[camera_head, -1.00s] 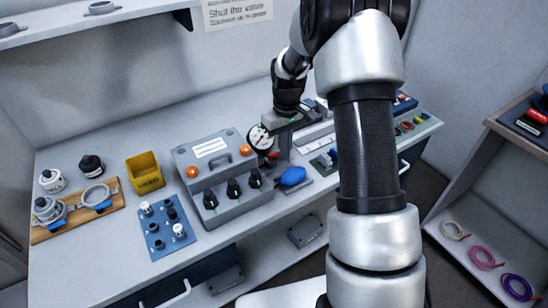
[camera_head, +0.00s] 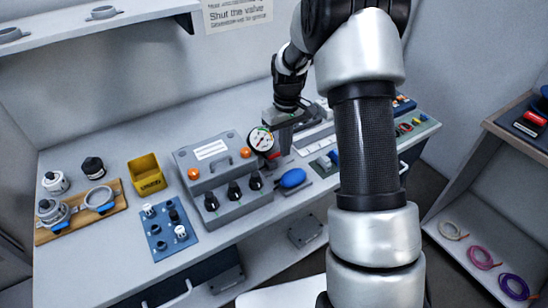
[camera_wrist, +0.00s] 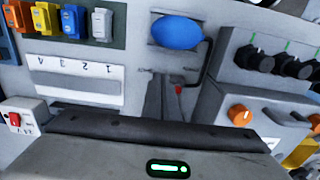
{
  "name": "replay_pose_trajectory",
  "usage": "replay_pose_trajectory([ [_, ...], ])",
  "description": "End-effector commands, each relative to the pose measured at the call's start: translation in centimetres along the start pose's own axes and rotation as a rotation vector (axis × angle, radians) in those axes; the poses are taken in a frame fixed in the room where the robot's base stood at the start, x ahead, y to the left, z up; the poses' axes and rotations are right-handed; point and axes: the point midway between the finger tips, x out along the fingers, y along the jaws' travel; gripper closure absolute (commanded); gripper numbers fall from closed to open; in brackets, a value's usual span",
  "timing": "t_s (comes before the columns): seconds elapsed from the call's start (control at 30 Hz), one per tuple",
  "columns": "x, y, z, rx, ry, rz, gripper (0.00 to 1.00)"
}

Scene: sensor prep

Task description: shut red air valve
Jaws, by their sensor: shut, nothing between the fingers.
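The small red valve handle (camera_wrist: 179,88) shows in the wrist view, low beside my gripper's fingers, on a dark bent pipe. In the head view a bit of red (camera_head: 274,155) shows just below the round white-faced gauge (camera_head: 261,140). My gripper (camera_head: 284,140) is to the right of the gauge, pointing down. In the wrist view its narrow fingers (camera_wrist: 168,98) are together and empty, just left of the red handle. I cannot tell whether they touch it. The lower part of the valve is hidden by my gripper.
A grey box with black knobs (camera_head: 235,189) and orange buttons stands left of the gauge. A blue oval bulb (camera_head: 292,178) lies in front. A blue knob panel (camera_head: 168,227) and yellow bin (camera_head: 147,176) are farther left. A numbered white strip (camera_wrist: 75,78) lies beside my gripper.

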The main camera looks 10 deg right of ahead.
Motion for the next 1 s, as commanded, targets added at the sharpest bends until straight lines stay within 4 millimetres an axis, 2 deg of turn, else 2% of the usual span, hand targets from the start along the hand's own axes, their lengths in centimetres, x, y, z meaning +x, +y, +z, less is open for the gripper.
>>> replay_pose_trajectory([
  [0.6, -3.9, 0.0, 0.4, 0.0, 0.0, 0.0, 1.0],
  [1.0, -3.9, 0.0, 0.4, 0.0, 0.0, 0.0, 1.0],
])
